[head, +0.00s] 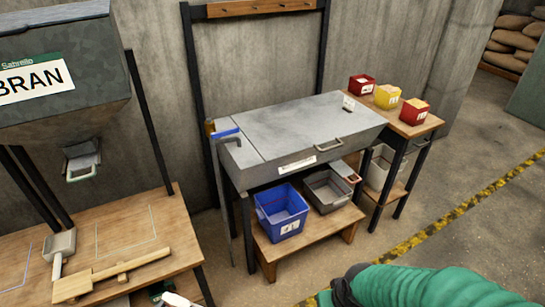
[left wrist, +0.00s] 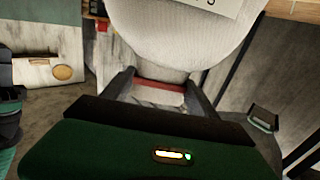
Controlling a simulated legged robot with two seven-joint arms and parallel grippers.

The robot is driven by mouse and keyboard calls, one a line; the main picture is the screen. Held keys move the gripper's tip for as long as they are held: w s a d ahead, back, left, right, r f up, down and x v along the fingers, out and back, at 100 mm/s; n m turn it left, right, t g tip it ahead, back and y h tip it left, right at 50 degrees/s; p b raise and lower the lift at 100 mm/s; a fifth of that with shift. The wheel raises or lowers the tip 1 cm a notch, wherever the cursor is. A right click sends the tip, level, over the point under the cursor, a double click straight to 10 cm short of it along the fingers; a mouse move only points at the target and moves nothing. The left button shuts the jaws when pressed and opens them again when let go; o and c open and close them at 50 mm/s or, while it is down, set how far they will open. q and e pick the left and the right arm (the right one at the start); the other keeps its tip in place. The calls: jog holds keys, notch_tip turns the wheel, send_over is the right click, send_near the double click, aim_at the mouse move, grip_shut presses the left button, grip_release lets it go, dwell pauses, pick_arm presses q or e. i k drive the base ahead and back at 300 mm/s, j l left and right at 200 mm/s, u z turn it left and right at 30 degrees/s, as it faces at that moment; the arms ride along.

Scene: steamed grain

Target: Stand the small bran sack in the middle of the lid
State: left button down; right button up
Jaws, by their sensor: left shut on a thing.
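The lid (head: 300,120) is the broad, flat grey metal top of the bin in the middle of the head view. It is closed, and its middle is bare. In the left wrist view my left gripper (left wrist: 160,95) is shut on a pale cloth sack (left wrist: 180,35) with a red band, which I take as the small bran sack. The sack fills the top of that view, and part of a printed label shows on it. The sack is not clearly visible in the head view. My right arm shows at the bottom right there; its gripper is out of view.
Red and yellow tubs (head: 387,96) stand on the side table. A blue crate (head: 281,212) is below. The BRAN hopper (head: 65,75) hangs left above a workbench (head: 130,225).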

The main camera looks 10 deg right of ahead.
aim_at(312, 120)
jog(key=i+l+z, duration=0.45)
jog(key=i+l, duration=0.5)
jog(key=i, duration=0.05)
